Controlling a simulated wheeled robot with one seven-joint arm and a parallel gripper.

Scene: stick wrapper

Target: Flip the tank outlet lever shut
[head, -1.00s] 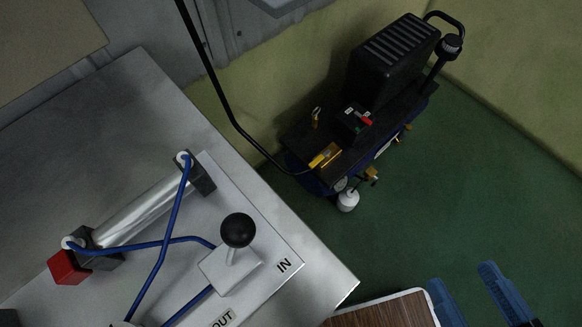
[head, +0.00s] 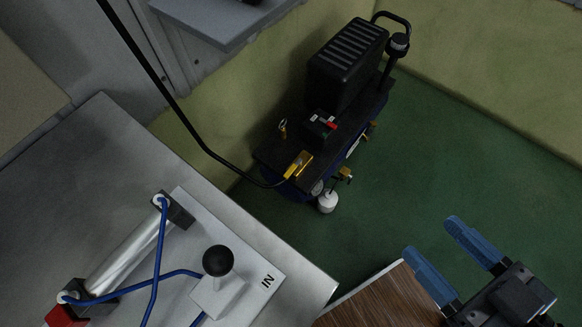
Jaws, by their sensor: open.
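The compressor (head: 346,66) stands on the green floor, with a black housing and a dark blue tank (head: 299,199) mostly hidden under a black top plate. A yellow lever or fitting (head: 298,166) sits on the plate's near end, where a black hose (head: 217,157) meets it. It is too small to tell how the lever is turned. A small brass part (head: 283,128) stands upright behind it. More brass fittings (head: 346,173) show along the right side. My gripper (head: 431,238) is at the lower right, blue fingers apart and empty, well away from the compressor.
A grey metal table (head: 95,150) fills the left, with a cylinder, blue tubes and a black-knobbed lever (head: 218,262) beside the label IN. Green floor (head: 440,170) is clear right of the compressor.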

